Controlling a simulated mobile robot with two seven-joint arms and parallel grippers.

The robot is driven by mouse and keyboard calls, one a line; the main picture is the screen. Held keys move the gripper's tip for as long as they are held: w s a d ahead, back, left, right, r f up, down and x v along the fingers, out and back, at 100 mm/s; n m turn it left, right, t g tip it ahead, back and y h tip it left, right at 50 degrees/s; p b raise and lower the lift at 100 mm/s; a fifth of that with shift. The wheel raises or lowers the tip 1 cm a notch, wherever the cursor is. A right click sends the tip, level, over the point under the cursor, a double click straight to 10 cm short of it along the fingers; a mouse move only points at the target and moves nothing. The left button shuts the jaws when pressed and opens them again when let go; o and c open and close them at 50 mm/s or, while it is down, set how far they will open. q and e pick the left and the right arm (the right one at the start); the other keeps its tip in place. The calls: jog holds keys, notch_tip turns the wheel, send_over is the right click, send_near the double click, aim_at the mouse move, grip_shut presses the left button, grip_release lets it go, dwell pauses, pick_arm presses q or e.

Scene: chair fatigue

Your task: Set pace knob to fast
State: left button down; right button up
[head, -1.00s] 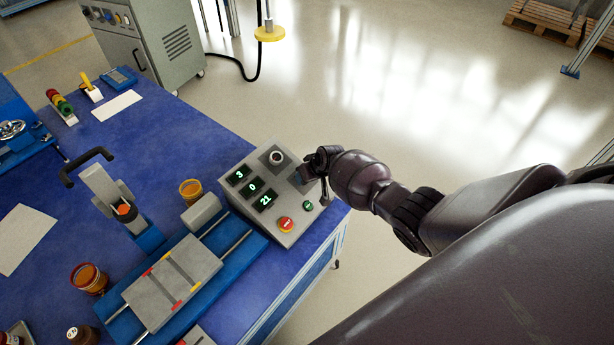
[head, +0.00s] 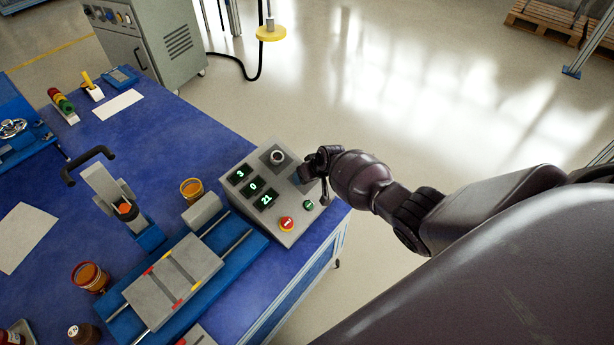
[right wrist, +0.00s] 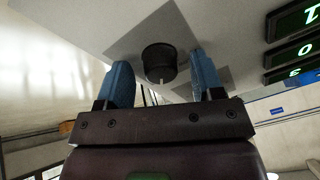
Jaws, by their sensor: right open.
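The grey control box (head: 236,206) stands at the right corner of the blue table. It carries green displays reading 3, 0 and 21. A round knob (head: 276,157) sits on a dark square at its far side. My right gripper (head: 304,174) is at the box's right side and hides part of its panel. In the right wrist view, a black knob (right wrist: 159,62) with a pale pointer line sits between the open blue fingers (right wrist: 160,75), with a gap on each side. This knob seems hidden in the head view. I cannot read any knob label. My left gripper is out of view.
A red button (head: 287,223) and a green button (head: 309,204) are on the box near my gripper. A blue rail fixture (head: 236,250) with a grey plate stands to the left. An orange-filled cup (head: 191,189) stands behind it.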

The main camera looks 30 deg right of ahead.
jog(key=shift+d+r, duration=0.1)
jog(key=shift+r, duration=0.4)
jog(key=p+v, duration=0.2)
jog(key=v, duration=0.2)
jog(key=shift+r+p, duration=0.35)
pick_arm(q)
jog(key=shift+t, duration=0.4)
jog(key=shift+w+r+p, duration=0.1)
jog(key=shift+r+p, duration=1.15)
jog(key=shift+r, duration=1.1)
pick_arm(e)
jog(key=shift+s+v, duration=0.15)
jog(key=shift+v, duration=1.2)
jog(key=shift+s+v, duration=0.2)
jog(key=shift+v, duration=1.1)
jog(key=shift+f, duration=0.2)
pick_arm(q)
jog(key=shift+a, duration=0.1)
